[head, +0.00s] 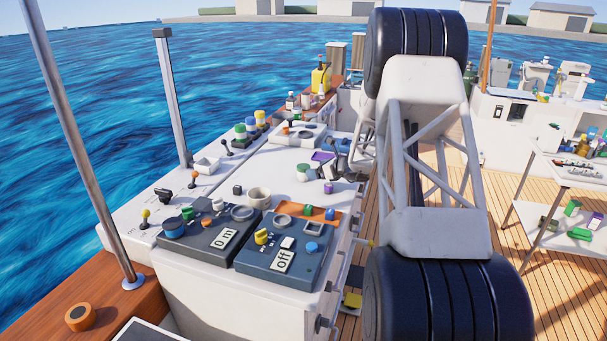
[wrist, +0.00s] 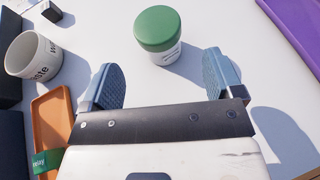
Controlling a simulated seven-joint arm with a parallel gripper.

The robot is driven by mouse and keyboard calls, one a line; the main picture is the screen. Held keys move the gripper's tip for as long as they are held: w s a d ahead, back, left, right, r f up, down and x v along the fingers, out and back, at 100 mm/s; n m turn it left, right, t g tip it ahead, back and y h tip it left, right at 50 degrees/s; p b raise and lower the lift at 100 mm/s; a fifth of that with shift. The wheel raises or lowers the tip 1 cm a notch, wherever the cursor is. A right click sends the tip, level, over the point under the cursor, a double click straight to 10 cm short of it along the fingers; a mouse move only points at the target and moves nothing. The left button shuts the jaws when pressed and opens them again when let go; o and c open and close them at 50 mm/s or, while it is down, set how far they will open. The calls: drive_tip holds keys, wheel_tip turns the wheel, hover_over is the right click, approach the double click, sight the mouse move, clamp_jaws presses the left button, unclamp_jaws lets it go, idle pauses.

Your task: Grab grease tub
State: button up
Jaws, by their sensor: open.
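The grease tub appears to be the white tub with a green lid (wrist: 158,35). It stands upright on the white top in the wrist view, just beyond my fingertips and roughly midway between them. In the head view the green-lidded tub (head: 302,172) stands on the console, behind the blue panels. My gripper (wrist: 165,80) is open, its two blue-grey fingers spread wide with nothing between them. The tub is apart from both fingers. Some of the label on the tub's side shows, but it is too small to read.
A white cup (wrist: 33,57) with dark lettering stands left of the tub. An orange tray (wrist: 52,115) holding a green item (wrist: 47,162) lies near my left finger. A purple object (wrist: 294,30) is at the right. The white top around the tub is mostly clear.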

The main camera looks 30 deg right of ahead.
sight(303, 170)
drive_tip(key=shift+x, duration=1.25)
drive_tip(key=shift+x, duration=2.65)
drive_tip(key=shift+s, duration=0.1)
drive_tip(key=c, duration=1)
drive_tip(key=shift+r, duration=0.1)
drive_tip(key=shift+c, duration=0.2)
